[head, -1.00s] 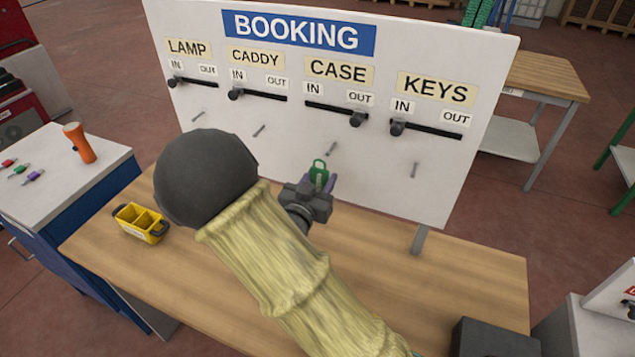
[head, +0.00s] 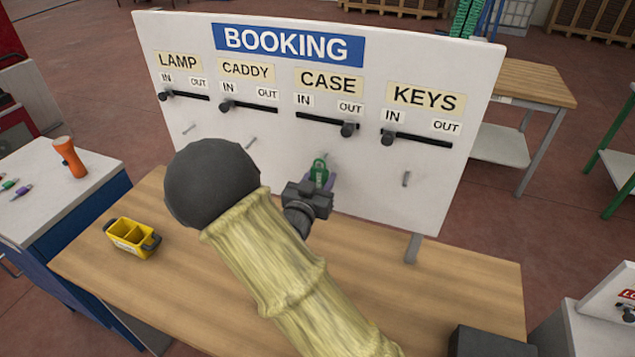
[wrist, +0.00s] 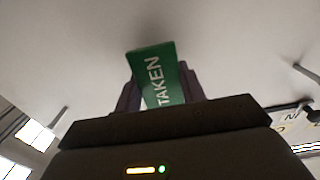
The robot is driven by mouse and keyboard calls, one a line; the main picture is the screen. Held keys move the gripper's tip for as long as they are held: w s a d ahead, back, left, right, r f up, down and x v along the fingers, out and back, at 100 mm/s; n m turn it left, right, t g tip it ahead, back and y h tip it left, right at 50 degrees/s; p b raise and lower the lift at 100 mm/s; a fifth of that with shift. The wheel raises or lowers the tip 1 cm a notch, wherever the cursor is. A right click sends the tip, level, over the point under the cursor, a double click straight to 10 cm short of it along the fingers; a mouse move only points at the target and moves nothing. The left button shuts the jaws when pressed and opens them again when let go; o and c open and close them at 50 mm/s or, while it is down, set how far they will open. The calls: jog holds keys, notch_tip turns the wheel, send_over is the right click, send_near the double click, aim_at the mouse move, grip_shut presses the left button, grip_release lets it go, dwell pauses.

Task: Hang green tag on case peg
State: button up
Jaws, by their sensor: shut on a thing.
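My gripper (head: 319,184) is shut on the green tag (head: 319,170), holding it upright with its loop at the top, close to the white board below the CASE label (head: 328,83). In the wrist view the green tag (wrist: 157,75) reads TAKEN and sits between the two fingers. The tag's loop overlaps the place of the case peg in the head view. The peg is barely discernible there, and I cannot tell whether the loop is around it. The CASE slider (head: 348,130) stands at OUT.
The caddy peg (head: 251,142) and keys peg (head: 406,179) are bare on the booking board (head: 455,150). A yellow caddy (head: 132,237) stands on the wooden table (head: 190,290). An orange lamp (head: 70,157) and loose tags (head: 22,191) are on the left bench.

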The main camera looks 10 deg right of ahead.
jog(key=shift+w+d, duration=0.35)
jog(key=shift+w, duration=0.2)
jog(key=shift+w+d+f, duration=0.1)
jog(key=shift+w+f, duration=0.05)
jog(key=shift+f, duration=0.05)
jog(key=shift+b, duration=0.35)
jog(key=shift+d+r, duration=0.15)
jog(key=shift+r, duration=0.1)
